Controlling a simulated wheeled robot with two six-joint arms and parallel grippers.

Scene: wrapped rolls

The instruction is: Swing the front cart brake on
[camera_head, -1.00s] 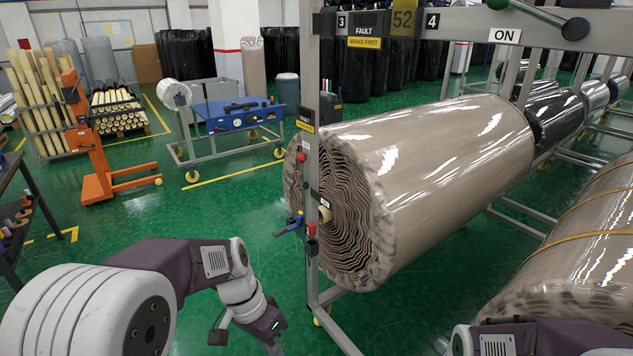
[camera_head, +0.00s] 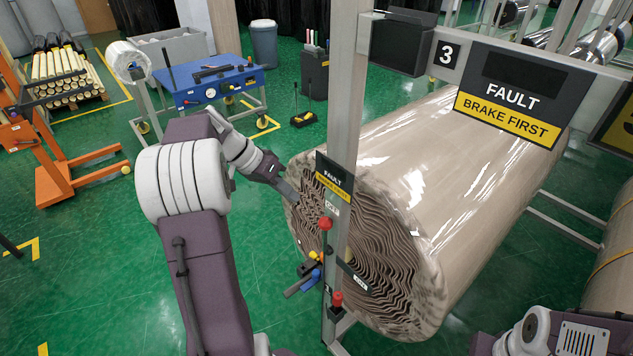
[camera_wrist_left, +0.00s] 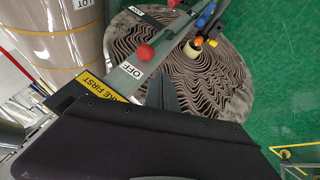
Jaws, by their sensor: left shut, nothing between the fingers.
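The cart post (camera_head: 344,130) stands in front of a large brown wrapped roll (camera_head: 470,130). Low on it are a red knob (camera_head: 325,222) by an OFF label (camera_head: 332,206), a lever with a blue part (camera_head: 311,277) and yellow and dark parts, and a lower red knob (camera_head: 337,299). The lever points down-left. My left gripper (camera_head: 288,191) is shut and empty, left of the post, in front of the roll's face, above the lever and apart from it. The left wrist view shows its fingers (camera_wrist_left: 162,92), the upper red knob (camera_wrist_left: 145,53) and the blue part (camera_wrist_left: 206,16).
A "FAULT BRAKE FIRST" sign (camera_head: 512,95) hangs at upper right; a smaller one (camera_head: 334,178) is on the post. A blue cart (camera_head: 210,83) and an orange lifter (camera_head: 60,165) stand behind left. My right arm (camera_head: 550,335) enters bottom right.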

